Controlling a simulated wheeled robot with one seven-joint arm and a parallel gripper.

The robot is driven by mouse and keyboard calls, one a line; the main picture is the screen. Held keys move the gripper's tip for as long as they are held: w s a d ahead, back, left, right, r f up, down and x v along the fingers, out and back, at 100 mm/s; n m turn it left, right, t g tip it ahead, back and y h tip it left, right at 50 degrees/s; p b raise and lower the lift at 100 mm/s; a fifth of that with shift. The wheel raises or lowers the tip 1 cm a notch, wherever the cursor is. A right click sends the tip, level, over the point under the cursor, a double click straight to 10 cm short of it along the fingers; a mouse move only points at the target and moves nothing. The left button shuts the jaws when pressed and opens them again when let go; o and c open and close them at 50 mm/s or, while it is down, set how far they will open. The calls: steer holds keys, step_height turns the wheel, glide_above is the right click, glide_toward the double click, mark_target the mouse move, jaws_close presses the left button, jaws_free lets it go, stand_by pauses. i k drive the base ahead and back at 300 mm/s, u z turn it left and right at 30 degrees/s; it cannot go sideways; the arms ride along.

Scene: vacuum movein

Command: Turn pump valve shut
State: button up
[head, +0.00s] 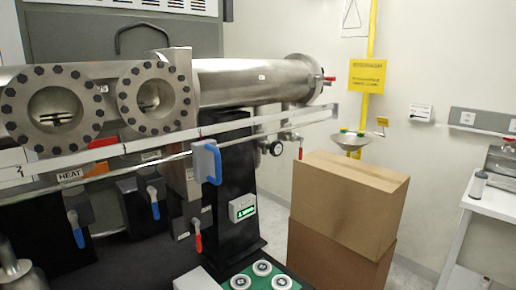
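No label that I can read marks the pump valve, so I cannot tell which handle it is. The steel vacuum chamber (245,80) runs across the upper left. A red handle (329,78) sits at its right end, and a small red-tipped valve (300,150) hangs below, beside a round gauge (276,148). Lower left are levers pointing down: a blue lever (76,230), another blue lever (154,202) and a red lever (197,236). A larger blue handle (208,163) stands out in front of the rail. My gripper is not in view.
Two stacked cardboard boxes (348,195) stand right of the chamber's pedestal. A green tray (262,278) with three round white pieces is at the bottom. An eyewash basin (351,141) is behind. A white table (492,199) is at right; some floor shows between.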

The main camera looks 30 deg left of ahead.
mark_target(276, 147)
steer(key=u, duration=1.4)
